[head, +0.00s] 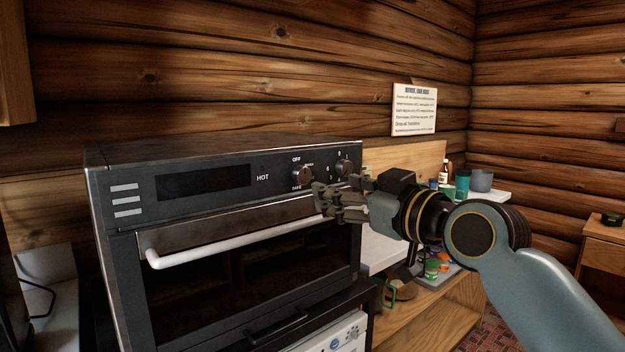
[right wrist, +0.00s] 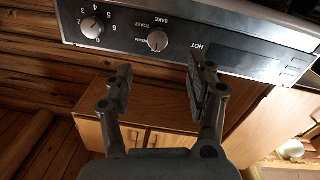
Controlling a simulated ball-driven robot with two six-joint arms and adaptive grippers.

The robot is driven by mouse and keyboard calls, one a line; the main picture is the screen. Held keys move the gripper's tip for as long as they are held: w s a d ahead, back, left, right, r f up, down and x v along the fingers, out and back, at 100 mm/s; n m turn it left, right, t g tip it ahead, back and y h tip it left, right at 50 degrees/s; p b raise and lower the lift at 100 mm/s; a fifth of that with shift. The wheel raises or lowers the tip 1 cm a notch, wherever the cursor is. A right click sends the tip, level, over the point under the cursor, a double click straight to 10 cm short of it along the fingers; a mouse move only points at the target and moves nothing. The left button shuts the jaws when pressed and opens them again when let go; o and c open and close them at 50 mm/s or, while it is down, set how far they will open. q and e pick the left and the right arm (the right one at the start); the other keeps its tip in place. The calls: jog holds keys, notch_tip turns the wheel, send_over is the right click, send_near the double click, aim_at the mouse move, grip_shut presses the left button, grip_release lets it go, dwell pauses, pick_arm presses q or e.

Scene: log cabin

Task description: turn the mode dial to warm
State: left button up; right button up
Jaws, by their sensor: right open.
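The mode dial (head: 301,175) is a dark round knob with a light rim on the black oven's front panel, right of the word HOT. OFF is printed above it, and small mode words stand around it. It shows upside down in the right wrist view (right wrist: 157,40), beyond the fingertips. I cannot tell for sure which mode it points at. My right gripper (head: 322,200) is open and empty, in front of the panel, just right of and below the dial. In the right wrist view its two fingers (right wrist: 160,70) stand apart, not touching the dial. My left gripper is not in view.
A second, numbered dial (head: 344,167) sits right of the mode dial. The oven's white door handle (head: 240,240) juts out below the panel. A counter behind my right arm holds a bottle (head: 444,172), cups (head: 481,181) and small coloured jars. A paper notice (head: 414,109) hangs on the log wall.

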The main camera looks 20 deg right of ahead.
aim_at(304, 174)
jog(key=x, duration=0.6)
jog(key=p+x, duration=0.1)
jog(key=x, duration=0.2)
jog(key=shift+w+r, duration=0.35)
jog(key=shift+w+a+f, duration=0.1)
jog(key=shift+w+a, duration=0.1)
jog(key=shift+w, duration=0.45)
grip_shut()
